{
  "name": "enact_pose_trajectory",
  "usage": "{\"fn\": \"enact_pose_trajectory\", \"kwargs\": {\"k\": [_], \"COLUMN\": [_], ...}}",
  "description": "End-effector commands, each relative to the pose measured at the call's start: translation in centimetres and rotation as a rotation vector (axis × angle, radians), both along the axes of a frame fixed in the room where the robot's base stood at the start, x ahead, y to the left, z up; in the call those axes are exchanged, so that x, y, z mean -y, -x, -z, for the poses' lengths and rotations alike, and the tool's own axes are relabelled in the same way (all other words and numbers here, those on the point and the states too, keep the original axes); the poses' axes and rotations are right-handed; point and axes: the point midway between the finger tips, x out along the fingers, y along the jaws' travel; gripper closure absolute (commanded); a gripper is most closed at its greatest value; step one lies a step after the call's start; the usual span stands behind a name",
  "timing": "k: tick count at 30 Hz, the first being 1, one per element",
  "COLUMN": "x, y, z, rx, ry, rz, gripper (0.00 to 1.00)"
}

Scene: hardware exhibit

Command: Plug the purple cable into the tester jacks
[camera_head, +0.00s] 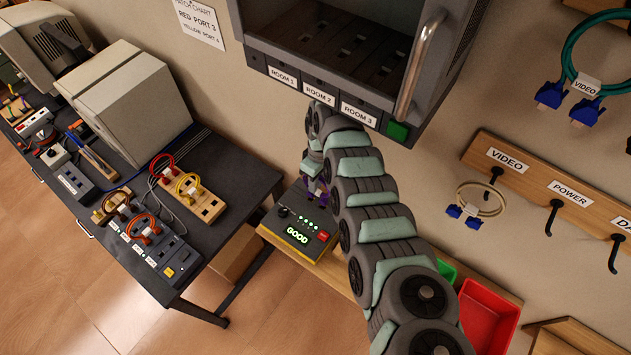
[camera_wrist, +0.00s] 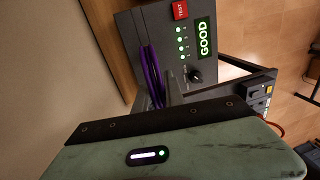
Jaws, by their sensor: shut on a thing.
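The tester (camera_head: 299,232) is a dark box with a yellow base on a wooden shelf, below the grey cabinet. Its display reads GOOD in green and several small green lights are lit. It also shows in the wrist view (camera_wrist: 205,45), with a red TEST button and a black knob. The purple cable (camera_wrist: 152,75) forms a loop against the tester's jack side; a bit of it shows in the head view (camera_head: 316,188). My gripper (camera_wrist: 165,97) is at that side, shut on the purple cable. The jacks and cable ends are hidden.
A dark workbench (camera_head: 225,165) at left holds red, yellow and orange cables on wooden blocks and a port panel (camera_head: 160,250). A grey cabinet (camera_head: 350,60) hangs above the tester. Red (camera_head: 488,318) and green bins stand right of it. Cables hang on the wall at right.

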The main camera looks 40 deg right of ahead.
Motion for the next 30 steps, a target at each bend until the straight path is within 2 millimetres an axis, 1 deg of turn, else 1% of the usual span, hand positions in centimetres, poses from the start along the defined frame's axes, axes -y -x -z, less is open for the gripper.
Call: {"fn": "enact_pose_trajectory", "kwargs": {"k": [14, 30], "x": [-0.03, -0.02], "y": [-0.02, -0.03], "z": [0.05, 0.77], "rx": [0.0, 0.001], "ry": [0.0, 0.0], "rz": [0.0, -0.001], "gripper": [1.0, 1.0]}}
